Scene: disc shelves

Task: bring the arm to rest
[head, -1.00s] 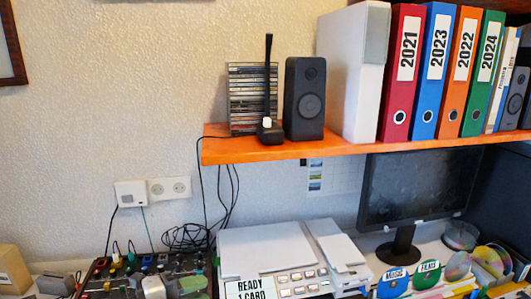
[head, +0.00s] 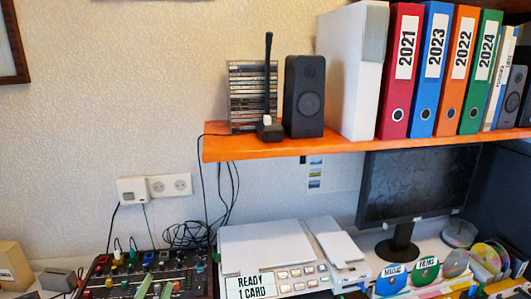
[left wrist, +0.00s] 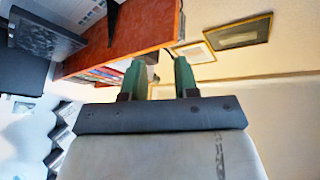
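My left gripper (head: 155,288) shows at the bottom edge of the head view, in front of the mixing desk (head: 128,272); only its green fingertips are seen there. In the left wrist view the two green fingers of the left gripper (left wrist: 160,78) stand apart with nothing between them. I cannot make out my right gripper in either view.
The orange shelf (head: 270,147) holds several binders, a speaker (head: 304,97) and a CD stack. Below are a white machine labelled "READY 1 CARD" (head: 265,245), a monitor (head: 415,185), and disc holders at right.

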